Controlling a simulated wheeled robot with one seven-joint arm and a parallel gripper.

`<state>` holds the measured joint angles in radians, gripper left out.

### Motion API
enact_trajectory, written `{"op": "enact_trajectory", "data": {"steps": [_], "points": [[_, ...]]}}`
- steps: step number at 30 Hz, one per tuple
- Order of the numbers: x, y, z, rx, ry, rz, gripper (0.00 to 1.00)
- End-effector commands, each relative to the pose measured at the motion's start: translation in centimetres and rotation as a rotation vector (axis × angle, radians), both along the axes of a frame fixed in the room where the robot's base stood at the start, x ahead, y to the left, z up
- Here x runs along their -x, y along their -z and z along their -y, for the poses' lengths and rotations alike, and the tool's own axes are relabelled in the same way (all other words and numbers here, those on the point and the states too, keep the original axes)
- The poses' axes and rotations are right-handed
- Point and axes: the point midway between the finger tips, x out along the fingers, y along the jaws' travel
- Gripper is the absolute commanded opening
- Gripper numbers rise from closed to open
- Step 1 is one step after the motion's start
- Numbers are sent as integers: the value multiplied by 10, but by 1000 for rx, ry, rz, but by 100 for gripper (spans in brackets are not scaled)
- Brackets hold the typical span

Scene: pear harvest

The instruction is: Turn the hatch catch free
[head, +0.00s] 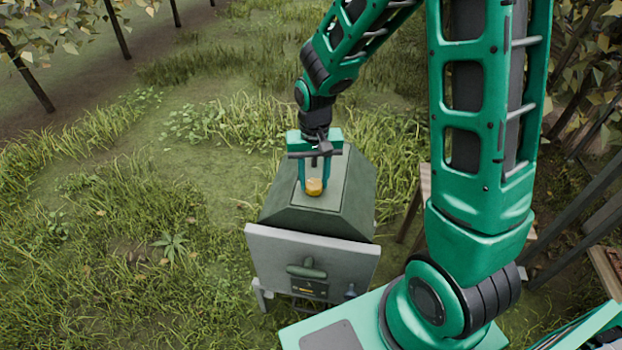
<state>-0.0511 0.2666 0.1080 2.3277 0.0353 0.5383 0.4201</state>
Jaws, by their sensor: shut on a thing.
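A dark green box (358,182) with sloped sides and a lighter flat top stands on the grass in the head view. A round yellow-orange knob (314,187) sits on that top; it looks like the hatch catch. My gripper (314,184) points down over the box and is shut on the knob, with a finger on each side of it. The knob's far side is hidden. Which way the catch is turned cannot be told.
A tilted grey panel (345,263) with a green handle (306,270) is at the near side of the box. Wooden posts and planks (603,268) stand at the right. Open grass lies to the left.

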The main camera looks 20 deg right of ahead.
Motion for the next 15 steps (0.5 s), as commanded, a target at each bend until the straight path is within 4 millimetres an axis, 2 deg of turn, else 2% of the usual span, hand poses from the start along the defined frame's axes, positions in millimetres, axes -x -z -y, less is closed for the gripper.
{"op": "enact_trajectory", "data": {"steps": [1, 15], "points": [[-6, -2, -2, -3, -43, 15, 14], [-6, -2, -1, -1, -389, 15, 14]]}}
